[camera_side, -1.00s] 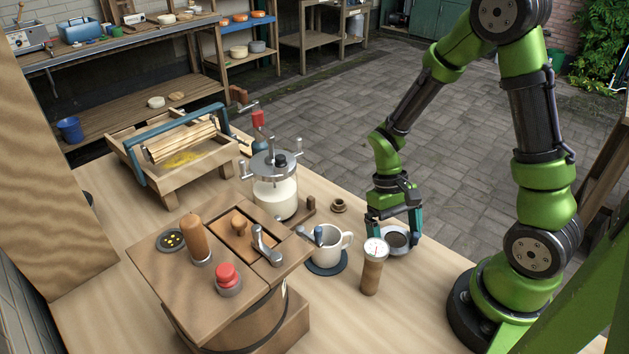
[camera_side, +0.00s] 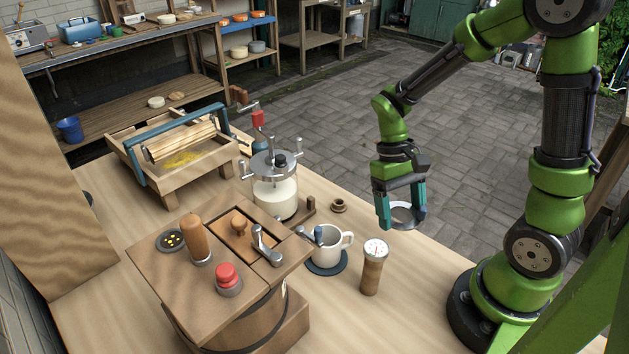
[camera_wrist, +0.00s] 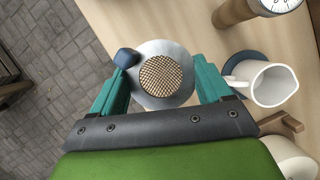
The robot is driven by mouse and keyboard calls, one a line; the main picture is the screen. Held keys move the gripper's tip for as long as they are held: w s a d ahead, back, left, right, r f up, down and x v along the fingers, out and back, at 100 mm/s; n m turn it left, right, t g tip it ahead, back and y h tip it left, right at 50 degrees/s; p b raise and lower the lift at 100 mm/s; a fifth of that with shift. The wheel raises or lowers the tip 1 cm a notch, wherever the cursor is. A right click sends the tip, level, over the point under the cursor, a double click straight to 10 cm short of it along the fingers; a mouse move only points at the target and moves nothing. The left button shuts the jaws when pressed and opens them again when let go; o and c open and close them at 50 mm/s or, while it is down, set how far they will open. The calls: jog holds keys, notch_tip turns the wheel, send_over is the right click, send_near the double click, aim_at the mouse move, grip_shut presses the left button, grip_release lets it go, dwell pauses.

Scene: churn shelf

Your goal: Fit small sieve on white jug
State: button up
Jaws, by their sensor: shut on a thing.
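The white jug (camera_side: 327,245) stands upright on a dark round mat (camera_side: 327,267) near the middle of the table. The jug also shows at the right of the wrist view (camera_wrist: 272,84). My gripper (camera_side: 403,212) is to the right of the jug and above the table near its edge. It is shut on the small sieve (camera_side: 402,222), a round metal rim with a mesh centre. In the wrist view the sieve (camera_wrist: 160,98) lies between the teal fingers, with a dark blue knob at its left side. The sieve is apart from the jug.
A wooden cylinder with a dial (camera_side: 372,270) stands between the jug and my arm's base. A small brown ring (camera_side: 338,206) lies behind the jug.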

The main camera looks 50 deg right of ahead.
jog(key=shift+r, duration=0.8)
jog(key=shift+a+r, duration=0.25)
jog(key=shift+r, duration=0.05)
jog(key=w+a, duration=0.2)
jog(key=w+a+r+n, duration=0.1)
jog(key=w+a, duration=0.1)
jog(key=a, duration=0.1)
jog(key=w+a+n, duration=0.1)
jog(key=w+a, duration=0.1)
jog(key=a, duration=0.1)
jog(key=shift+w+r+h, duration=0.15)
jog(key=shift+r+h, duration=0.15)
jog(key=shift+h, duration=0.1)
jog(key=w+a+r, duration=0.2)
jog(key=w+a, duration=0.1)
jog(key=a, duration=0.1)
send_over(326, 226)
jog(key=s+a, duration=0.2)
jog(key=shift+m, duration=0.4)
jog(key=shift+w+f, duration=0.2)
jog(key=shift+f, duration=2.1)
jog(key=shift+f, duration=1.55)
jog(key=shift+r, duration=0.1)
jog(key=o, duration=1)
jog(key=shift+c, duration=1.3)
